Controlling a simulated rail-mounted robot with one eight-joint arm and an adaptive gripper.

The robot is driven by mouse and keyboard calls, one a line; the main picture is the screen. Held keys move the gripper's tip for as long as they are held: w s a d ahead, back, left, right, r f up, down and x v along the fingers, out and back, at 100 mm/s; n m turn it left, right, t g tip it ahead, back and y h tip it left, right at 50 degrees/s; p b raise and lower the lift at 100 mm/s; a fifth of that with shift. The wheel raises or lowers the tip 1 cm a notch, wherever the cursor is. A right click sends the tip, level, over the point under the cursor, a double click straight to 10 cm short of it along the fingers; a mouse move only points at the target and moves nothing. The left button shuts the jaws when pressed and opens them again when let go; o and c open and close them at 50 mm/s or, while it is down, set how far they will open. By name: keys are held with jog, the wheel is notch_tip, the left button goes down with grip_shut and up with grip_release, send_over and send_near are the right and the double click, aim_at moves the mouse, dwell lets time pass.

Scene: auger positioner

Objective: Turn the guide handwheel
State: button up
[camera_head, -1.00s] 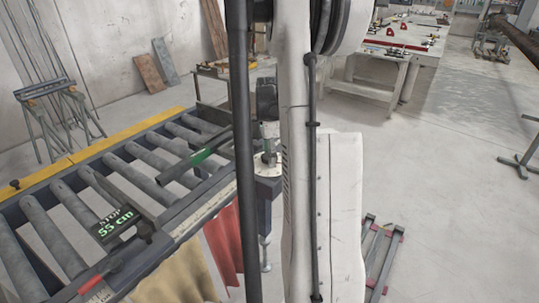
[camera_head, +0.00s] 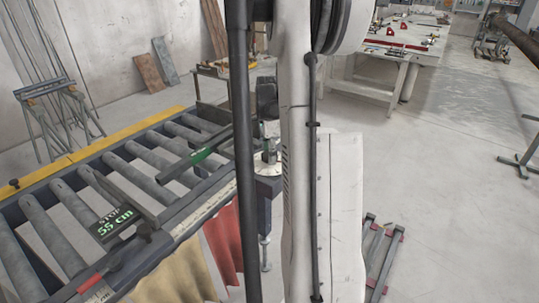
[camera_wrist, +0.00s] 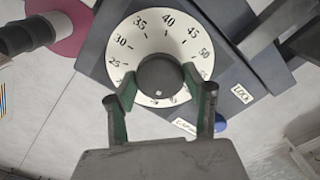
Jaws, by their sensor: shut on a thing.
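In the wrist view, the handwheel (camera_wrist: 160,80) is a dark round knob at the centre of a white dial (camera_wrist: 125,45) with numbers around its rim; 25 to 50 can be read. My gripper (camera_wrist: 161,92) is shut on the knob, with its two green-lined fingers on either side of it. The lower part of the dial is partly hidden by the fingers. In the head view, the white dial (camera_head: 267,168) shows at the end of the roller table, partly covered by my arm.
The roller conveyor (camera_head: 120,165) with a yellow edge fills the left. A display reads 55 cm (camera_head: 115,222). Open floor lies at the right.

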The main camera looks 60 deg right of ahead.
jog(key=n+b, duration=0.2)
jog(key=n, duration=0.2)
jog(key=shift+f+n+b, duration=0.1)
jog(key=shift+n+b, duration=0.2)
jog(key=shift+n, duration=0.1)
jog(key=n+b, duration=0.2)
jog(key=n, duration=0.3)
jog(key=n+b, duration=0.1)
jog(key=n, duration=0.5)
jog(key=n+b, duration=0.1)
jog(key=n, duration=0.3)
jog(key=n+b, duration=0.1)
jog(key=n, duration=0.4)
jog(key=shift+n, duration=0.4)
jog(key=n, duration=0.5)
jog(key=shift+b, duration=0.35)
jog(key=n, duration=0.5)
jog(key=shift+n, duration=0.4)
jog(key=shift+n+b, duration=0.3)
jog(key=shift+n, duration=2)
